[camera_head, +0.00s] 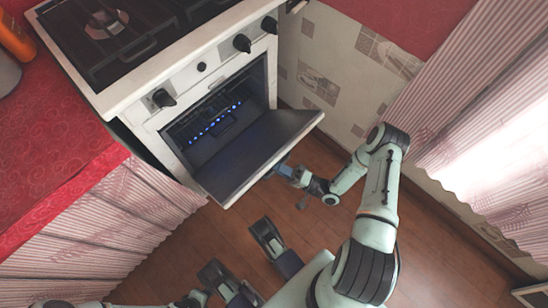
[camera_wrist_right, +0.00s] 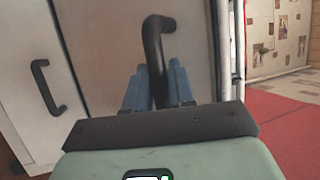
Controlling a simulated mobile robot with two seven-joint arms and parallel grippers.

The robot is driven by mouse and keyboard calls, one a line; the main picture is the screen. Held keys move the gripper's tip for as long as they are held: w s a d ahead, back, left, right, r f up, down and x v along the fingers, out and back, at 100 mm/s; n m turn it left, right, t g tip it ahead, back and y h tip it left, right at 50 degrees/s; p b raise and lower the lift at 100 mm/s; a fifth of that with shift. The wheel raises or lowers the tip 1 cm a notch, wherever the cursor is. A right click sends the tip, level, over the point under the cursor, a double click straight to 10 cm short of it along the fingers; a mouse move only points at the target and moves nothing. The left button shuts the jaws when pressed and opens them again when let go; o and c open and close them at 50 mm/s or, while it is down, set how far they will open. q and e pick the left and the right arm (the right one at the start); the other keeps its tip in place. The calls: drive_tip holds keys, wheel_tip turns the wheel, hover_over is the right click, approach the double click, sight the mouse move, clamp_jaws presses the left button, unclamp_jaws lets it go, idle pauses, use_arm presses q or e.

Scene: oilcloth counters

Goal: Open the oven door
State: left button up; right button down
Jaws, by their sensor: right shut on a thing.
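The oven door (camera_head: 258,155) of the white stove is partly open, tilted down and out from the lit oven cavity (camera_head: 215,115). In the right wrist view the pale door face (camera_wrist_right: 105,50) fills much of the picture, with a black bar handle (camera_wrist_right: 153,40) on it. My right gripper (camera_head: 288,172) is at the outer side of the door. Its blue fingers (camera_wrist_right: 157,85) are shut around the handle. The handle is hidden behind the door in the head view. My left gripper (camera_head: 195,298) is low at the bottom edge, away from the stove; its fingers do not show clearly.
A second black handle (camera_wrist_right: 47,88) is on a panel beside the door. The red counter (camera_head: 60,150) with a striped curtain (camera_head: 110,225) stands left of the stove. The wooden floor (camera_head: 305,220) in front of the door is open. A tiled wall (camera_head: 330,75) is at the right.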

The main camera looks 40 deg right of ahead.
use_arm(q)
drive_tip(key=shift+s+f, duration=0.1)
drive_tip(key=shift+s, duration=0.1)
use_arm(e)
drive_tip(key=shift+f, duration=0.3)
drive_tip(key=c, duration=1.1)
unclamp_jaws()
drive_tip(key=shift+w, duration=0.1)
drive_tip(key=shift+o, duration=0.2)
